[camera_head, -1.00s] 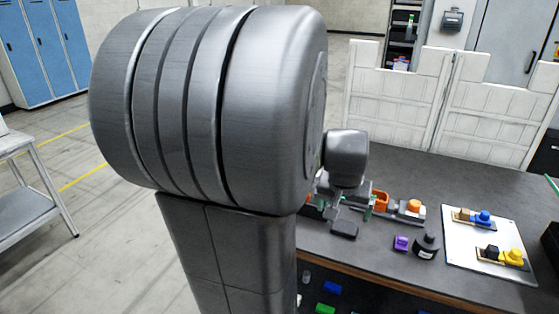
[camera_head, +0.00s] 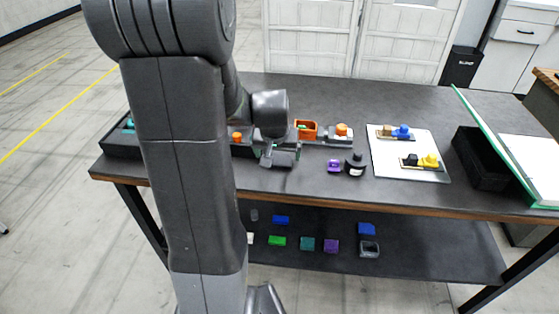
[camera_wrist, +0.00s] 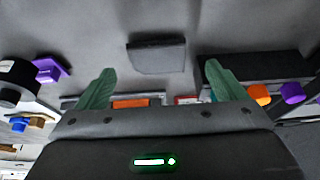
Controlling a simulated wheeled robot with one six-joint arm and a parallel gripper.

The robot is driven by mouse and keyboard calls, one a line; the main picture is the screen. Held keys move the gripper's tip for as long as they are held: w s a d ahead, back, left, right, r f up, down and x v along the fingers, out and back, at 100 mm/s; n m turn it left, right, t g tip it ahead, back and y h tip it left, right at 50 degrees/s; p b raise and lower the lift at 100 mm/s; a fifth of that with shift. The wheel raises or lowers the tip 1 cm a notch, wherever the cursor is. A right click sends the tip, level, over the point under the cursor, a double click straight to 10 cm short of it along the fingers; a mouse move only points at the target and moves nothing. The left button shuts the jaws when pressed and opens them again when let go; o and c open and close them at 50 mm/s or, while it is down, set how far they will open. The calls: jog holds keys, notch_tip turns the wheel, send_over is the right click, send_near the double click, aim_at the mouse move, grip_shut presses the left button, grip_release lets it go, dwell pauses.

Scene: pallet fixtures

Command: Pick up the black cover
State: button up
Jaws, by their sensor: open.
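The black cover, a dark flat rectangular piece (camera_wrist: 157,55), lies on the dark grey tabletop in the wrist view, upper middle. In the head view a dark slab (camera_head: 279,160) shows at my gripper (camera_head: 282,152), and it looks like the same piece. In the wrist view the green fingers of my gripper (camera_wrist: 160,68) are spread wide and empty. The cover is beyond the fingertips and lies roughly centred between them. How high the fingers are above it is hard to tell.
An orange open box (camera_head: 306,130), a purple block (camera_head: 334,166) and a black round part (camera_head: 355,164) stand close by on the table. A white board (camera_head: 405,172) with coloured parts is further right. A black bin (camera_head: 478,160) and a green-edged panel stand at the right end.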

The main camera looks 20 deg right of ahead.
aim_at(280, 160)
jog(key=shift+d+x, duration=0.2)
jog(key=shift+x, duration=1.75)
jog(key=shift+s, duration=0.1)
jog(key=c, duration=1.1)
jog(key=shift+o, duration=0.2)
jog(key=shift+r, duration=0.2)
